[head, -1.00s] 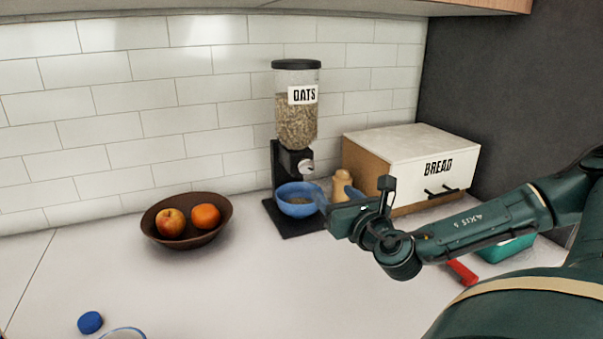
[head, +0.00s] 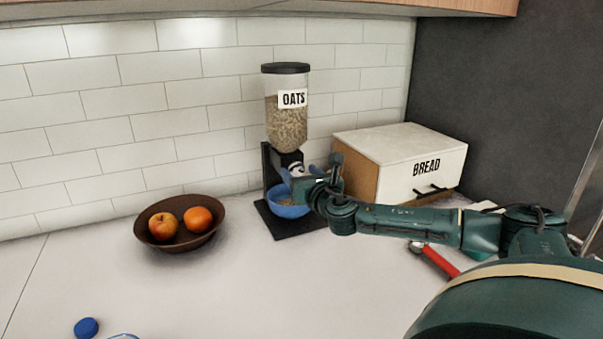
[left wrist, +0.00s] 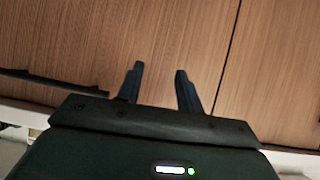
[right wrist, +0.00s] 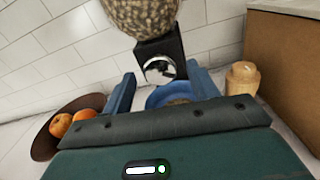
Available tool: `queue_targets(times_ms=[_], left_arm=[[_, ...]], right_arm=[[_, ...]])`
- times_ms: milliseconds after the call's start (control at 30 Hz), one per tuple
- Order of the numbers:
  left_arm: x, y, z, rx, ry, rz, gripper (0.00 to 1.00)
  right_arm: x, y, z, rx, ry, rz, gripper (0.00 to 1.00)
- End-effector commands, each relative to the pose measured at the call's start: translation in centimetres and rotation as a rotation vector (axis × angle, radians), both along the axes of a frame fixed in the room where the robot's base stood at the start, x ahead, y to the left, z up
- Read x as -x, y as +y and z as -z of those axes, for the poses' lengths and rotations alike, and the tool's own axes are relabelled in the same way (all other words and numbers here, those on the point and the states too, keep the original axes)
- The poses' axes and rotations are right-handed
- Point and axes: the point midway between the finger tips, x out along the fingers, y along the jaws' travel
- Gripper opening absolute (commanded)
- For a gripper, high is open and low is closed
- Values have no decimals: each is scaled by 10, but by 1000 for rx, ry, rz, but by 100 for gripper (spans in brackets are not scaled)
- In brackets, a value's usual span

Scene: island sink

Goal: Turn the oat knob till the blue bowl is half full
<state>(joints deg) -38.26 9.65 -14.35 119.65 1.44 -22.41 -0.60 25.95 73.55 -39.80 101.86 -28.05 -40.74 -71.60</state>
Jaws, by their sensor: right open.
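The oat dispenser (head: 287,125) stands on the counter, its clear hopper part full of oats. Its silver knob (right wrist: 160,69) is on the front of the black body, and is partly covered in the head view. The blue bowl (head: 288,207) sits below it on the black base, with some oats in it; I cannot tell the exact level. My right gripper (right wrist: 163,82) is open, its fingers on either side of the knob in the right wrist view; contact is not clear. My left gripper (left wrist: 159,70) is open and empty, in front of wooden panels, outside the head view.
A brown bowl (head: 205,237) with an apple and an orange stands left of the dispenser. The bread box (head: 400,148) and a small wooden shaker (right wrist: 242,78) are on the right. A red-handled tool (head: 440,261) lies under my right arm. The front counter is mostly clear.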

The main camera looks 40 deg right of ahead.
Motion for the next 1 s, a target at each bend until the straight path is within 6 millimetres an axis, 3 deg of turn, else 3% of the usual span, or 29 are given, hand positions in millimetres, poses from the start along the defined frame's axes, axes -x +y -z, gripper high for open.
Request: queue_targets(times_ms=[200, 733, 1000], left_arm=[[1, 0, 2, -1, 4, 1, 36], [0, -2, -2, 1, -5, 8, 36], [0, -2, -1, 0, -7, 8, 36]], right_arm=[[0, 0, 0, 0, 0, 0, 57], [0, 0, 0, 0, 0, 1, 14], [0, 0, 1, -28, -9, 1, 14]])
